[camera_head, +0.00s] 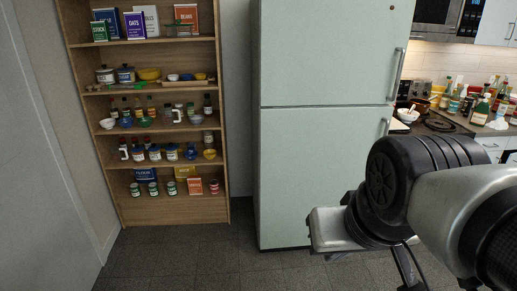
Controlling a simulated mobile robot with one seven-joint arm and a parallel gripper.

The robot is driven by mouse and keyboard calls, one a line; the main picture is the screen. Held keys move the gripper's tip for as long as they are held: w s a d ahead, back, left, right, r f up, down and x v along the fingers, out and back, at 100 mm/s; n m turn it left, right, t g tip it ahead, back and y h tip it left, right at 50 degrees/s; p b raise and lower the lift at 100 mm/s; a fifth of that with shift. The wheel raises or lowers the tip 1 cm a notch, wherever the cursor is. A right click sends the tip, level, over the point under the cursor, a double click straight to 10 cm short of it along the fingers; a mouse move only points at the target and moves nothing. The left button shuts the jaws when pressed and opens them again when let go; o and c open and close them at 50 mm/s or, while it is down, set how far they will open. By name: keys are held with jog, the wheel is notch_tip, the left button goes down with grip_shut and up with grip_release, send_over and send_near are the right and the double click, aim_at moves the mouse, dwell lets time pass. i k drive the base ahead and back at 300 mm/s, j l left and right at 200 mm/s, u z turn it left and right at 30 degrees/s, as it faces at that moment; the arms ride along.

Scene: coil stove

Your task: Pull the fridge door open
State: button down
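The fridge (322,55) is pale green and stands in the middle of the view, with a seam between its upper door and lower door (315,170). Both doors look shut. A long upright handle (398,72) is at the upper door's right edge. A second handle (385,126) is at the top right of the lower door, and its lower part is hidden by my arm. My gripper (412,275) is low in the view, in front of the fridge's lower right part and apart from both handles. Its fingertips are cut off, so its opening cannot be told.
A wooden shelf (221,130) with boxes, jars and bowls stands left of the fridge. A counter (460,121) with a coil stove (438,124) and several bottles is at the right, under a microwave (437,12). The dark tiled floor (185,260) is clear at the left.

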aim_at(309, 157)
jog(key=i+l+z, duration=0.1)
jog(key=z, duration=0.25)
jog(key=i+l+u, duration=0.15)
jog(key=i+l, duration=0.15)
jog(key=i+l+u, duration=0.15)
jog(key=i+l, duration=0.15)
jog(key=i+l+u, duration=0.15)
jog(key=i+l, duration=0.15)
jog(key=i+l+u, duration=0.15)
jog(key=l, duration=0.35)
jog(key=i+l+u, duration=0.15)
jog(key=i+l, duration=0.15)
jog(key=i+l+u, duration=0.15)
jog(key=l, duration=0.4)
jog(key=i, duration=0.05)
